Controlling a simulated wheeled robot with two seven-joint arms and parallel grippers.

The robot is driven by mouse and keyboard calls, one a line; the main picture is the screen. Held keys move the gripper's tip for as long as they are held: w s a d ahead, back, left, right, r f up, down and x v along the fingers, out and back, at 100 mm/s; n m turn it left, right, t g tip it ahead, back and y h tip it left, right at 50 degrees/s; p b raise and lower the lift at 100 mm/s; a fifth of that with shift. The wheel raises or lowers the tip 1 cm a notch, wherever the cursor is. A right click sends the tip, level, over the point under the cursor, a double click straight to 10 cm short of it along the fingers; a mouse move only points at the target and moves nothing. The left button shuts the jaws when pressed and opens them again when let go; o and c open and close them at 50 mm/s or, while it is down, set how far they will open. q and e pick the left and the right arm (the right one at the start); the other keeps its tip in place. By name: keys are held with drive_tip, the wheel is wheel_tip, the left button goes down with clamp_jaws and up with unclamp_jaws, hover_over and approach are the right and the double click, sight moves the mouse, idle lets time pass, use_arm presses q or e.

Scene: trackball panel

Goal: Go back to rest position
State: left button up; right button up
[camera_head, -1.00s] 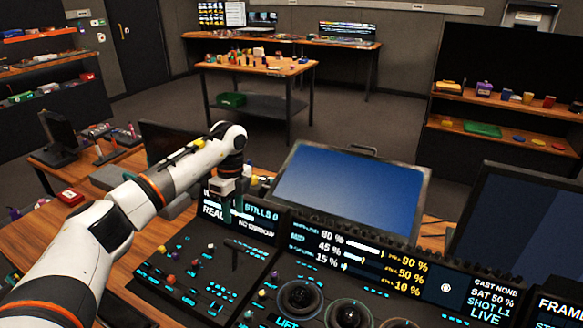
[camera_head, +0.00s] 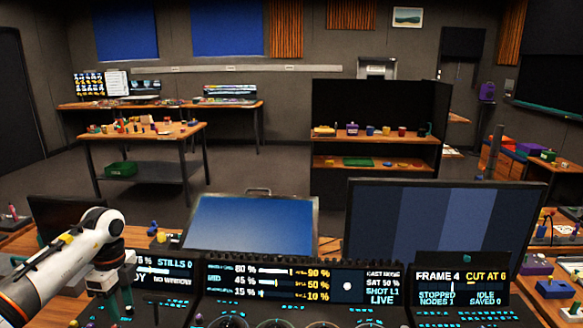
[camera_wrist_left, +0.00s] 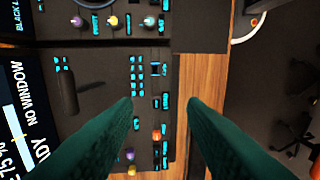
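My left gripper (camera_head: 117,298) hangs over the left end of the control panel in the head view, fingers pointing down. In the left wrist view its two green fingers (camera_wrist_left: 160,104) are spread apart with nothing between them, above the panel's edge and the wooden desk. The trackball panel (camera_head: 300,310) runs along the bottom of the head view. Its left section (camera_wrist_left: 100,90) with small knobs and lit keys shows in the left wrist view. The trackballs are mostly cut off at the bottom edge. My right gripper is not in view.
A blue monitor (camera_head: 250,226) and a larger striped monitor (camera_head: 440,222) stand behind the panel. A dark shelf (camera_head: 372,172) and a wooden table (camera_head: 150,134) stand farther back. Open floor (camera_head: 255,170) lies between them. Side benches hold small items at the right.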

use_arm(q)
drive_tip(key=d+f+m+t+h, duration=0.25)
drive_tip(key=d+h, duration=0.25)
drive_tip(key=d, duration=0.8)
drive_tip(key=d+f+m+t+h, duration=0.1)
drive_tip(key=d+f+m+h, duration=0.3)
drive_tip(key=d, duration=0.8)
drive_tip(key=s+d+r+n+t+h, duration=0.3)
drive_tip(key=d+r+n+t+h, duration=0.4)
drive_tip(key=r+t, duration=0.35)
drive_tip(key=s+a+f+n+t+y, duration=0.1)
drive_tip(key=s+a+f+n+y, duration=0.3)
drive_tip(key=a+n+y, duration=0.3)
drive_tip(key=s+a+f+n+t+y, duration=0.1)
drive_tip(key=s+a+f+n+y, duration=0.4)
drive_tip(key=n+y, duration=0.4)
drive_tip(key=s+a+f+g, duration=0.1)
drive_tip(key=s+f+g, duration=0.45)
drive_tip(key=s, duration=0.55)
drive_tip(key=s+a+f+g, duration=0.2)
drive_tip(key=s+f+g, duration=0.35)
drive_tip(key=s, duration=0.55)
wheel_tip(320, 180, down, 25)
drive_tip(key=g, duration=0.2)
drive_tip(key=s+a+f+g, duration=0.1)
drive_tip(key=s+a+f, duration=0.1)
drive_tip(key=s+f, duration=1.4)
drive_tip(key=shift+s+a+f, duration=0.2)
drive_tip(key=shift+s+a, duration=0.15)
drive_tip(key=shift+s, duration=0.35)
